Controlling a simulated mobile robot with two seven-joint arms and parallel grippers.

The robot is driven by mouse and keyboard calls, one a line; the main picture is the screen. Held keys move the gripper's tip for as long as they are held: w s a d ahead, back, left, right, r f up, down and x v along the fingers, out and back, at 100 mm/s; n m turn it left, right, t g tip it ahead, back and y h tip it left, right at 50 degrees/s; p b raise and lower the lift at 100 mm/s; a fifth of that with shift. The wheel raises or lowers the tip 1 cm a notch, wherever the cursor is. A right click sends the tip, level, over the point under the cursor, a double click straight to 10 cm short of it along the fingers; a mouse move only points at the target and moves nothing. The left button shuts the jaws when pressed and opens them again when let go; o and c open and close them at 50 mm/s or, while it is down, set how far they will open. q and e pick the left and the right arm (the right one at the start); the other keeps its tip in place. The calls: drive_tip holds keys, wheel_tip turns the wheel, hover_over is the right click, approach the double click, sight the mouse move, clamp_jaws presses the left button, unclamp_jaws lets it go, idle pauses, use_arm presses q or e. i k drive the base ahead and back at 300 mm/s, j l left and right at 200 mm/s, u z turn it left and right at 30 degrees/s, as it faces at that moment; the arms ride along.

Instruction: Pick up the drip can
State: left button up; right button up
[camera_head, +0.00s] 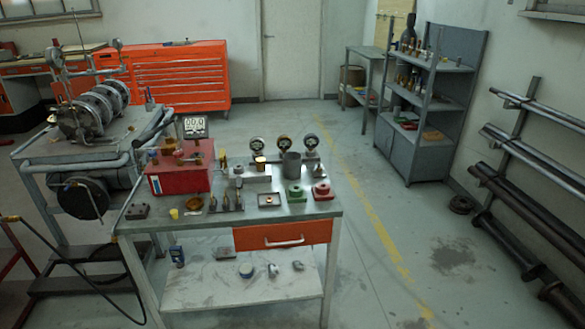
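A grey cylindrical can (291,165), which looks like the drip can, stands upright on the metal workbench (226,219). A thin dark bar, perhaps its handle, runs left from it. Round gauges stand behind it and a green block (296,192) is in front of it. Its inside is too small to make out. Neither of my grippers shows in the head view.
A red box (176,180) with a meter stands on the bench's left side. A red block (322,191) and several small fittings crowd the top. A cart with machinery (75,151) is at the left. Floor to the right of the bench is mostly clear.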

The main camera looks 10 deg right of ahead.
sight(292, 166)
drive_tip(key=i+l, duration=0.15)
drive_tip(key=l, duration=0.25)
drive_tip(key=i+l, duration=0.1)
drive_tip(key=l, duration=0.3)
drive_tip(key=i+l, duration=0.15)
drive_tip(key=l, duration=0.3)
drive_tip(key=i+l+u, duration=0.1)
drive_tip(key=l, duration=0.3)
drive_tip(key=i+l, duration=0.15)
drive_tip(key=l, duration=0.25)
